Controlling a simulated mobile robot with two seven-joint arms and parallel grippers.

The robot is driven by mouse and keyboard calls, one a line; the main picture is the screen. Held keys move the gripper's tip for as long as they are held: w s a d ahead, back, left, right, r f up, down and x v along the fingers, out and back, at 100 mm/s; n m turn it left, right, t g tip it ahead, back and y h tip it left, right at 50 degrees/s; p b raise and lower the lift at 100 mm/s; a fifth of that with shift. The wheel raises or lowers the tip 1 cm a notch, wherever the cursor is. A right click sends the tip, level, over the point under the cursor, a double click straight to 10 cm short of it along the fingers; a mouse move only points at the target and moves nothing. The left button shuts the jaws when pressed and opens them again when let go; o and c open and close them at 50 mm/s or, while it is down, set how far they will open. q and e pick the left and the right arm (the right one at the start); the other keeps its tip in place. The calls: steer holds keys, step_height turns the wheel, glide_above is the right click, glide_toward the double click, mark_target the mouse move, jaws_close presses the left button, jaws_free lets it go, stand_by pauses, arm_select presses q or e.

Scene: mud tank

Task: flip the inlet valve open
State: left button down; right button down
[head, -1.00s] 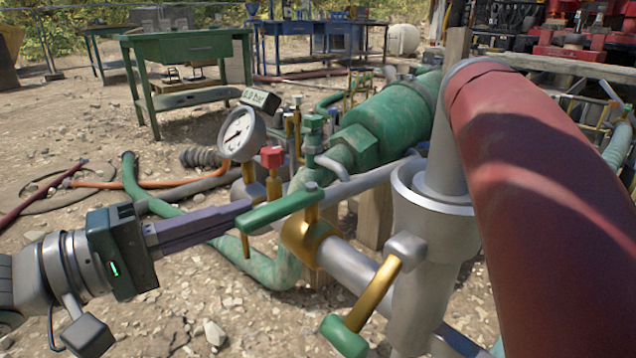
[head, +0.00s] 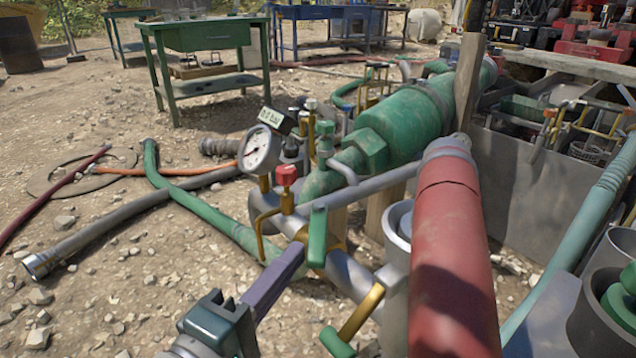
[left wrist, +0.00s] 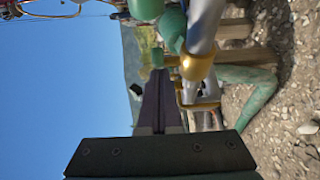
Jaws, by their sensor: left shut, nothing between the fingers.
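A valve with a green lever handle (head: 317,236) sits on the metal pipe (head: 362,277). The handle points down in the head view, toward my side. A second lever with a brass arm and green grip (head: 338,343) is lower right. No label tells which is the inlet valve. My left gripper (head: 301,249) is shut, its purple fingers empty, with the tips just left of the first handle. Contact cannot be told. In the left wrist view the fingertips (left wrist: 157,74) lie close to a green part (left wrist: 157,57) and the brass collar (left wrist: 197,65). My right gripper is out of view.
A pressure gauge (head: 258,148) and a red-topped fitting (head: 286,175) stand just behind the valve. A thick red cylinder (head: 450,255) blocks the right side. Green (head: 200,205) and grey hoses (head: 120,220) lie on the gravel. Open ground is at left.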

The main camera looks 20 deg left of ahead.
mark_target(321, 266)
arm_select(q)
steer(key=d, duration=0.3)
steer(key=shift+w+d, duration=0.45)
steer(key=shift+d, duration=0.2)
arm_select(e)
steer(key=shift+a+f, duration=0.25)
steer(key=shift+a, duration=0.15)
arm_select(q)
steer(key=shift+d, duration=0.2)
